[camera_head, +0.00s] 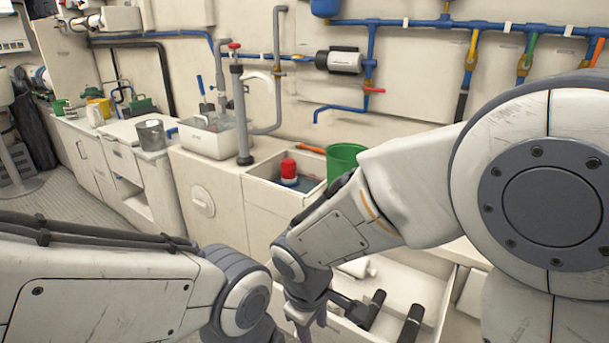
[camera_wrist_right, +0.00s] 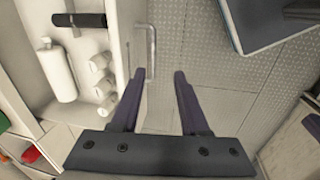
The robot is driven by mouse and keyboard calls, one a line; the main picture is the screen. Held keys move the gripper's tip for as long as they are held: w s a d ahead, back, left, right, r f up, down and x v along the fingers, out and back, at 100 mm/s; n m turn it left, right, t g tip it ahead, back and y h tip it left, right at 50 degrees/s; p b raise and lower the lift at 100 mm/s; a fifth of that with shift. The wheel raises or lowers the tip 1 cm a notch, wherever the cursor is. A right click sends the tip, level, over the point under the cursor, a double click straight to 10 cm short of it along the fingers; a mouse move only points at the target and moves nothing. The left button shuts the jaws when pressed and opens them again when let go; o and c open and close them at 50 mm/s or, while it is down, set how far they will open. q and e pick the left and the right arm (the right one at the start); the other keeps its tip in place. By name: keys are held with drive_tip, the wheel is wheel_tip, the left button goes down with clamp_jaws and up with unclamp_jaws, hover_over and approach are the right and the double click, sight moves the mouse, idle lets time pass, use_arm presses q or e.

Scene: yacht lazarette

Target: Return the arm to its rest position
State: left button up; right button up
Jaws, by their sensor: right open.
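My right arm reaches down from the right side of the head view. Its gripper (camera_head: 308,322) hangs low beside an open drawer (camera_head: 440,312). In the right wrist view the two dark fingers of this gripper (camera_wrist_right: 159,74) stand apart with nothing between them, over the grey patterned floor beside the drawer's front and handle (camera_wrist_right: 151,52). My left arm comes in from the left along the bottom of the head view and bends down at its joint. Its gripper is out of the picture.
The open drawer holds a white bottle (camera_wrist_right: 58,70), small white containers (camera_wrist_right: 100,75) and dark cylinders (camera_head: 409,325).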

drive_tip(key=s+d+r+m+g+y, duration=0.1)
drive_tip(key=s+r+m, duration=0.15)
drive_tip(key=s, duration=0.45)
drive_tip(key=s+d+r+m+g+y, duration=0.1)
drive_tip(key=s+d+r, duration=0.15)
drive_tip(key=s, duration=0.45)
wheel_tip(320, 180, up, 19)
drive_tip(key=p, duration=1.8)
drive_tip(key=shift+a+f, duration=0.2)
drive_tip(key=shift+a, duration=0.15)
